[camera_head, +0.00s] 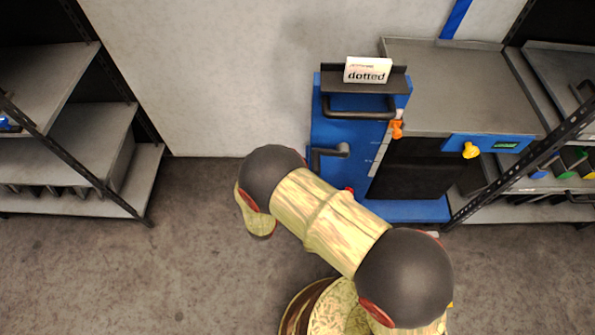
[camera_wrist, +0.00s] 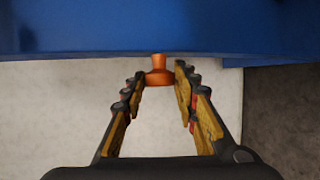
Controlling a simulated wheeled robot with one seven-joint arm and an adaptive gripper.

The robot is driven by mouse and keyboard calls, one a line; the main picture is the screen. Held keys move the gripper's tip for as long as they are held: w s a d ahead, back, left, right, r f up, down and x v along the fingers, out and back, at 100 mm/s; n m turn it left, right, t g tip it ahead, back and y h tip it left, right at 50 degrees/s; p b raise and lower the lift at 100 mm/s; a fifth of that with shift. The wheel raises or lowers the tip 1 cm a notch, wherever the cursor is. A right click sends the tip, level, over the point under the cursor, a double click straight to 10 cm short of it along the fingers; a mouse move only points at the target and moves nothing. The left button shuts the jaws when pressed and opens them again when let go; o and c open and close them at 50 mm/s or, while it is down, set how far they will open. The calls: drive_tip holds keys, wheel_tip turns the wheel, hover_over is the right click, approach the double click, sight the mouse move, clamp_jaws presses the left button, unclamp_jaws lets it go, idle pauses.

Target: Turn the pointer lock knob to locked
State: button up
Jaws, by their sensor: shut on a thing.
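In the wrist view, an orange knob (camera_wrist: 159,72) with a flared base and narrower neck sticks out from a blue surface. My gripper (camera_wrist: 161,76) is shut on this knob, with one finger on each side of it. In the head view my arm covers part of the blue cabinet (camera_head: 335,130), and my gripper does not show. An orange knob (camera_head: 397,129) is visible at the cabinet's right edge. I cannot tell whether it is the one held. Any lock markings are too small to read.
A black handle (camera_head: 358,112) and a dark lever (camera_head: 330,155) are on the cabinet. A yellow knob (camera_head: 471,150) sits on a blue panel at right. Shelves (camera_head: 75,150) stand at left; floor between is clear.

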drive_tip(key=shift+s+f+m+t+h, duration=0.1)
drive_tip(key=shift+f+m+t+h, duration=0.15)
drive_tip(key=shift+t, duration=0.4)
drive_tip(key=shift+f+m+t+h, duration=0.15)
drive_tip(key=shift+m+t, duration=0.1)
drive_tip(key=shift+t, duration=0.4)
drive_tip(key=shift+d, duration=0.1)
drive_tip(key=o, duration=1.1)
drive_tip(key=shift+r, duration=0.1)
drive_tip(key=shift+o, duration=0.2)
drive_tip(key=v, duration=1.2)
drive_tip(key=shift+f, duration=0.25)
